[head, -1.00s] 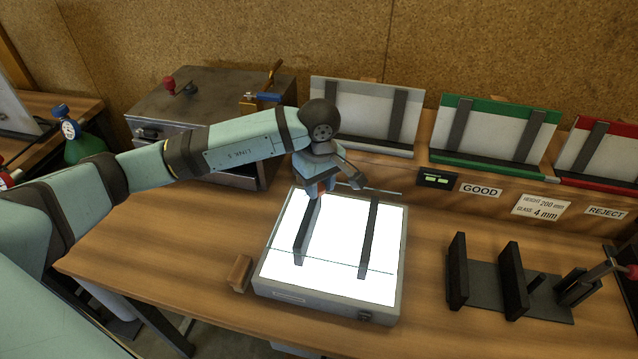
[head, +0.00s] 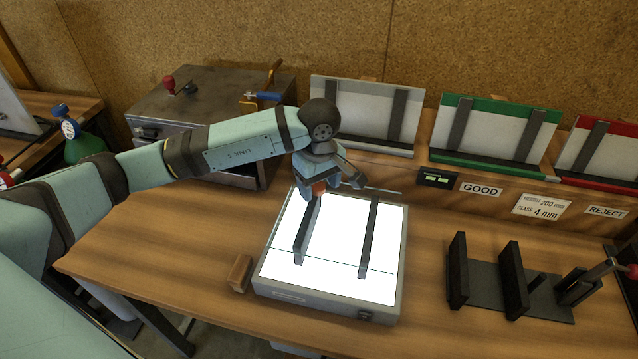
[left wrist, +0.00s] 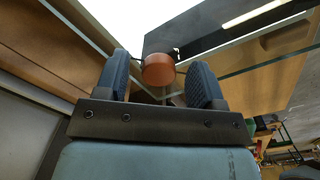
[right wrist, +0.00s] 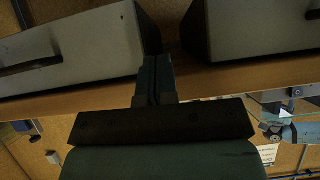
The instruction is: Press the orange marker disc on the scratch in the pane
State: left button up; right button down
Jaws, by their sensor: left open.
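The orange marker disc (head: 319,188) is at the far left end of the lit box, by the top of the left dark bar. My left gripper (head: 332,184) is open over it. In the left wrist view the disc (left wrist: 158,70) shows between the two spread fingertips (left wrist: 160,82), with a gap on each side. The clear pane (head: 340,268) lies over the two dark bars on the light box; only its thin edges show. I cannot make out the scratch. My right gripper (right wrist: 156,82) shows only in its own wrist view, its fingers together and empty.
The light box (head: 330,305) glows white on the wooden bench. A small wooden block (head: 240,272) is at its left. A dark slotted stand (head: 510,285) is at right. Grey, green and red-edged racks line the back. A metal cabinet (head: 205,105) stands behind my left arm.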

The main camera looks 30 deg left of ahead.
aim_at(319, 188)
pick_arm(q)
notch_tip(319, 188, up, 14)
jog(key=b, duration=0.1)
jog(key=shift+f, duration=0.15)
